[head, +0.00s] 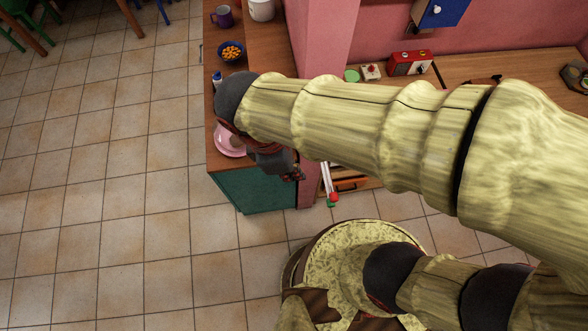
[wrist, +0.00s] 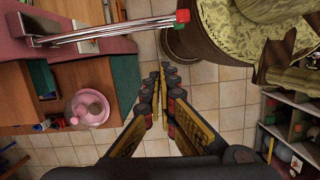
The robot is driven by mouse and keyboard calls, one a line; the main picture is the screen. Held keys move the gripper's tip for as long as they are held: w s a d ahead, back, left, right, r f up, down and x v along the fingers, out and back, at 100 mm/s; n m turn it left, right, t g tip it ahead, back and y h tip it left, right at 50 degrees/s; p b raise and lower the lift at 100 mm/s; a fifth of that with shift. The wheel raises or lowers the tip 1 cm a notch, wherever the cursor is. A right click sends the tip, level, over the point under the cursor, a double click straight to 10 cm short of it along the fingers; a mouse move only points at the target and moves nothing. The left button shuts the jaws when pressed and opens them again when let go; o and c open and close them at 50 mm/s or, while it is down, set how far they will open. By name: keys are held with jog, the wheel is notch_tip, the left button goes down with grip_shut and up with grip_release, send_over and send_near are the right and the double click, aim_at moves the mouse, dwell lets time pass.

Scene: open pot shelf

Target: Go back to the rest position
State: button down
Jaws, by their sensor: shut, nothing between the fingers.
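My gripper (wrist: 163,82) is in the middle of the wrist view. Its two fingers meet at the tips, with nothing between them, over the tiled floor. In the head view my gripper (head: 292,174) is partly hidden under my arm, beside the counter end with the green panel (head: 255,190). My arm stretches across the picture from the right and covers part of the counter.
A pink dish (head: 229,142) stands near the counter edge; the wrist view shows it (wrist: 87,108) left of my fingers. A blue bowl of orange bits (head: 231,51) and a purple mug (head: 222,16) stand farther back. Tiled floor (head: 120,190) lies open at left.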

jog(key=shift+d, duration=0.1)
jog(key=w+d+r+m+t+y, duration=0.1)
jog(key=w+d+r+m+t, duration=0.15)
jog(key=d+r+m, duration=0.55)
jog(key=w+d+r+m+t+y, duration=0.1)
jog(key=w+d+r+m+t, duration=0.15)
jog(key=d+m, duration=0.85)
notch_tip(320, 180, down, 25)
jog(key=b, duration=2.5)
jog(key=shift+y+b, duration=0.3)
jog(key=shift+b, duration=0.05)
